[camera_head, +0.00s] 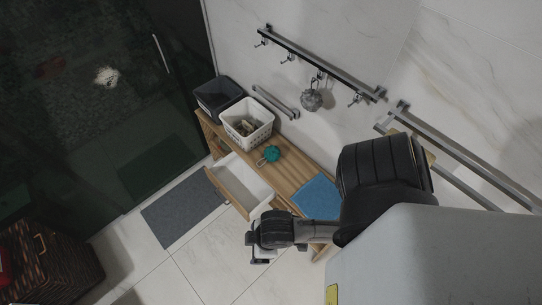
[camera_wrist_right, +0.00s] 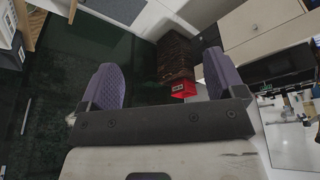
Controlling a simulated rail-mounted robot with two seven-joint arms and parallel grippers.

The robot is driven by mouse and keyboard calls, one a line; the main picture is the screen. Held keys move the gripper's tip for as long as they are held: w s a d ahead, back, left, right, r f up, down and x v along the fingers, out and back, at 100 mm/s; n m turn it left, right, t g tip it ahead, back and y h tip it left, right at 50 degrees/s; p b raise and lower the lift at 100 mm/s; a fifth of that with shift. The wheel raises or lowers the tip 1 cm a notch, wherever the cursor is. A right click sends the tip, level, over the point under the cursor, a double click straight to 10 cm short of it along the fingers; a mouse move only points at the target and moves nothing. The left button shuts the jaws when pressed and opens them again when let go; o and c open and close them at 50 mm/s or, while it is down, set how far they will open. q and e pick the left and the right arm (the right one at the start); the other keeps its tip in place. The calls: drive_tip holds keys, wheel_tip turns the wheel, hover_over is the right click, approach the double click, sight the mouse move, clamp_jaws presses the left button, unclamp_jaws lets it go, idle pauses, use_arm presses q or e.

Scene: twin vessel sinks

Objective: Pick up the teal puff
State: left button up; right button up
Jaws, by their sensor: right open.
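The teal puff (camera_head: 272,154) is a small round mesh ball with a pale loop beside it. It lies on the wooden bench (camera_head: 291,174), between the white basket and the blue mat. My right gripper (camera_head: 259,256) is in front of the bench, below the puff in the head view and clearly apart from it. In the right wrist view my right gripper (camera_wrist_right: 164,80) has its two purple-padded fingers wide apart with nothing between them. The puff does not show in that view. My left gripper is not in view.
An open white drawer (camera_head: 240,184) juts from the bench front. A white basket (camera_head: 247,122) with items and a black bin (camera_head: 217,97) stand left of the puff. A blue mat (camera_head: 317,198) lies on its right. A grey puff (camera_head: 311,97) hangs from the wall rail.

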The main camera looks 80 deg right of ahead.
drive_tip(key=shift+d, duration=0.15)
drive_tip(key=c, duration=1.3)
